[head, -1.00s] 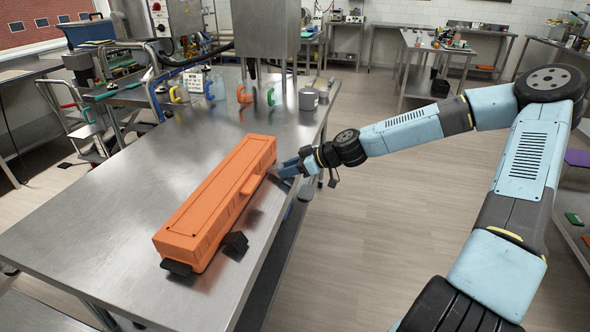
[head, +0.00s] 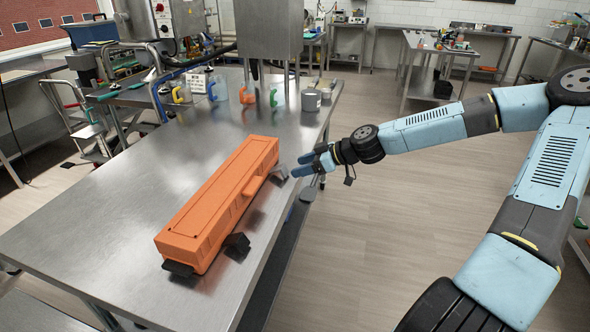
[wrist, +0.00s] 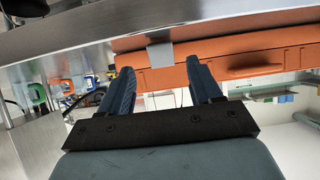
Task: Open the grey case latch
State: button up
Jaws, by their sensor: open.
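A long orange case (head: 215,205) lies closed-lidded on the steel table. A grey latch (head: 279,172) sticks out from its right side near the far end; it also shows in the wrist view (wrist: 160,55) as a grey tab against the orange wall. A second, darker latch (head: 237,244) sticks out lower down the same side, near the near end. My gripper (head: 298,165) is open and empty, just right of the grey latch. In the wrist view its two blue fingers (wrist: 160,70) are apart, with the grey tab between and beyond their tips. I see no clear contact.
The steel table (head: 100,235) is bare left of the case. Coloured-handled jugs (head: 215,90) and a grey pot (head: 310,99) stand at its far end, below a steel machine (head: 262,30). Open floor (head: 400,220) lies right of the table.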

jog(key=v, duration=0.9)
jog(key=shift+s+d, duration=0.1)
jog(key=shift+s, duration=0.05)
jog(key=s+d+f+m+g+h, duration=0.1)
jog(key=s+f+m+g+h, duration=0.25)
jog(key=s+f+h, duration=0.4)
jog(key=s+d+r+m+t+h, duration=0.2)
jog(key=s+r+m, duration=0.3)
jog(key=s+r, duration=0.5)
jog(key=s+d+r+m+t+h, duration=0.2)
jog(key=s+d+r+m, duration=0.3)
jog(key=s+r, duration=0.6)
notch_tip(320, 180, up, 6)
jog(key=shift+r+t, duration=0.1)
jog(key=shift+t, duration=0.35)
jog(key=shift+d+m, duration=0.1)
jog(key=shift+m, duration=0.15)
jog(key=shift+c, duration=0.2)
